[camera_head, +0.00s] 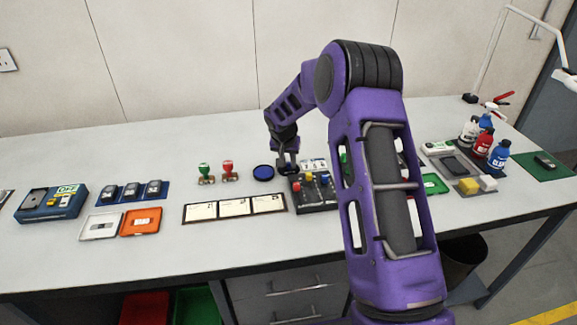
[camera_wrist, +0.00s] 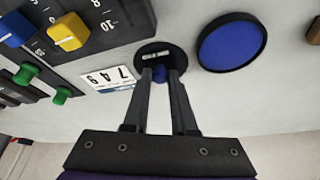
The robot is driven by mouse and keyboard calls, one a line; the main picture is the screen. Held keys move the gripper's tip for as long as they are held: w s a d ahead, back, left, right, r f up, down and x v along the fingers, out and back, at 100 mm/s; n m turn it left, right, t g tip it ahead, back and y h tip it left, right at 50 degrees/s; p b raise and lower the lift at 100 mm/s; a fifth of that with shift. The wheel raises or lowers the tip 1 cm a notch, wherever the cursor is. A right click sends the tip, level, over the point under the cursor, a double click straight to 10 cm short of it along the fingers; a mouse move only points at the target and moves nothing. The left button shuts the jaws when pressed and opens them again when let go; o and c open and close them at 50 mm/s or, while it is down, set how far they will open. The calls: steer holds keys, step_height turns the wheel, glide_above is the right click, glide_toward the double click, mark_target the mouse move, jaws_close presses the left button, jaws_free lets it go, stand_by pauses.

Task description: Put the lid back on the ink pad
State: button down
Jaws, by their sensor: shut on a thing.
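The ink pad is a round blue pad in a black rim, lying open on the table in the head view (camera_head: 263,172) and at upper right in the wrist view (camera_wrist: 232,42). The lid (camera_wrist: 173,48) is a black disc with a blue knob, left of the pad in the wrist view. My gripper (camera_wrist: 162,72) is shut on the lid's knob, and it also shows in the head view (camera_head: 287,168). The lid is apart from the pad. I cannot tell whether it touches the table. My fingers hide part of it.
A slider panel (camera_head: 314,190) with coloured knobs and a number card (camera_wrist: 109,76) are close to the lid. Green (camera_head: 205,173) and red (camera_head: 228,170) stamps stand left of the pad. Three cards (camera_head: 235,207) lie in front. Bottles (camera_head: 497,154) stand far right.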

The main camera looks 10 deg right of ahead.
step_height(320, 180, up, 9)
steer(key=s+a, duration=0.2)
steer(key=a, duration=0.6)
steer(key=shift+w+f+b, duration=0.15)
steer(key=shift+f+b, duration=0.65)
steer(key=shift+f, duration=0.9)
steer(key=shift+w+f+b, duration=0.1)
steer(key=shift+f+b, duration=0.65)
steer(key=shift+f, duration=0.95)
steer(key=shift+f+b, duration=0.2)
steer(key=shift+b, duration=0.65)
steer(key=c, duration=0.6)
jaws_free()
steer(key=shift+c, duration=0.2)
steer(key=shift+o, duration=0.2)
